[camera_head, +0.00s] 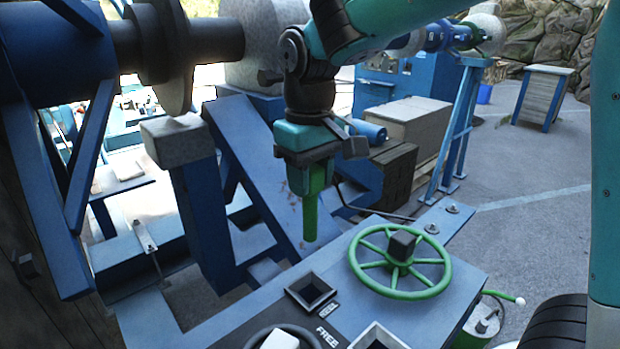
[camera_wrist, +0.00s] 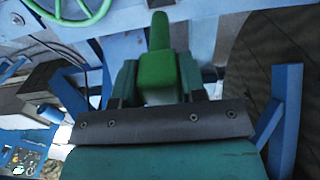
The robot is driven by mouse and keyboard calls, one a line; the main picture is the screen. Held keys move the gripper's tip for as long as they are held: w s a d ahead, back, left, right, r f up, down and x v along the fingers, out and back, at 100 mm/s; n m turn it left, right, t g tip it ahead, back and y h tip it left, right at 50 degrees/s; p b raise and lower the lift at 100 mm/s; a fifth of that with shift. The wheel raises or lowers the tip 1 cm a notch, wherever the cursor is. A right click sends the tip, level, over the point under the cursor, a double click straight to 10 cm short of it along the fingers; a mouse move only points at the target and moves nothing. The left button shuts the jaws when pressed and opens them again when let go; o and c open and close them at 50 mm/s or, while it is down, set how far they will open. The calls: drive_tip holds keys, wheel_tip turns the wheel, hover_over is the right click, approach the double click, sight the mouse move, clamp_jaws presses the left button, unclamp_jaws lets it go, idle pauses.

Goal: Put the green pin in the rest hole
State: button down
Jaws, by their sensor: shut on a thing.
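The green pin (camera_head: 311,212) hangs upright below my gripper (camera_head: 306,180), its lower end free in the air. My gripper is shut on the pin's upper part. In the wrist view the pin (camera_wrist: 158,66) sits between the two fingers and points away from the camera. No label marks either as the rest hole that I can read. The pin is apart from both.
A green handwheel (camera_head: 398,293) with a dark knob stands on the blue panel (camera_head: 460,262), right of the pin. A round dark ring with a pale block (camera_head: 280,341) is at the bottom edge. A blue slanted beam (camera_head: 262,165) stands behind the gripper. Open floor lies at right.

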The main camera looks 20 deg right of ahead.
drive_tip(key=shift+r+p, duration=3.45)
drive_tip(key=shift+r, duration=0.7)
drive_tip(key=shift+f, duration=0.1)
